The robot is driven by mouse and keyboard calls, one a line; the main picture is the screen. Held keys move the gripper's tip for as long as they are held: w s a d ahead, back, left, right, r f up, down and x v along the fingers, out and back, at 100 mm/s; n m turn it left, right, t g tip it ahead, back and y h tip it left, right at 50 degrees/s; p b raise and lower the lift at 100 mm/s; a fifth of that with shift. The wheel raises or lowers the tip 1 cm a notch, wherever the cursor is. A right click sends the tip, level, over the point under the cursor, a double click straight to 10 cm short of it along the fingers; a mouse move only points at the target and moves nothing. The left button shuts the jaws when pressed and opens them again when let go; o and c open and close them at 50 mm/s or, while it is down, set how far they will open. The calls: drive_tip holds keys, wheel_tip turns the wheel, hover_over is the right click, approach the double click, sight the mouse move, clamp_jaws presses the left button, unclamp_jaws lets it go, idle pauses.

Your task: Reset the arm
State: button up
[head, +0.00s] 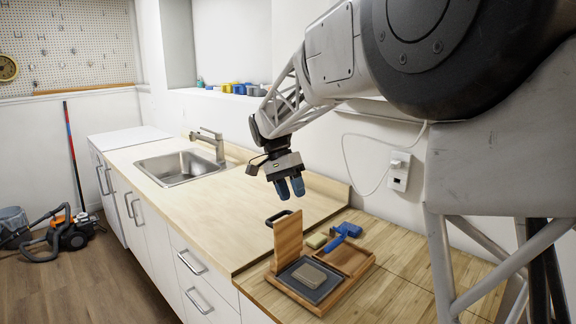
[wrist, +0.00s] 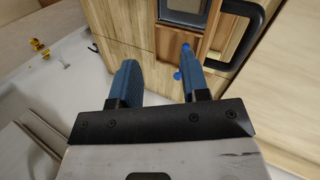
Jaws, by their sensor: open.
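My gripper (head: 290,188) hangs in the air above the wooden counter in the head view, its two blue fingers pointing down. It is apart from everything below it. In the wrist view the fingers (wrist: 157,75) stand apart with nothing between them that they touch. My arm reaches in from the right and hides part of the wall and counter.
Below my gripper lies a wooden case (head: 347,284) holding a grey block (head: 309,275) on a dark plate. A wooden board (head: 288,240) stands upright beside it, near a black handle (head: 279,217). A blue tool (head: 343,234) and sponge (head: 316,240) lie behind. The counter around the sink (head: 182,167) is clear.

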drive_tip(key=s+d+r+n+t+y, duration=0.2)
drive_tip(key=s+d, duration=0.6)
drive_tip(key=s, duration=0.3)
drive_tip(key=s+d+f+n+t, duration=0.1)
drive_tip(key=s+d+f, duration=0.1)
drive_tip(key=s, duration=0.7)
drive_tip(key=s+d+f+n+t+y, duration=0.1)
drive_tip(key=s+d+f+n+t, duration=0.1)
drive_tip(key=s, duration=0.8)
drive_tip(key=s+d+f+n+t, duration=0.1)
drive_tip(key=s+d+f, duration=0.3)
drive_tip(key=s, duration=0.6)
drive_tip(key=shift+d+y, duration=0.3)
drive_tip(key=shift+d, duration=0.55)
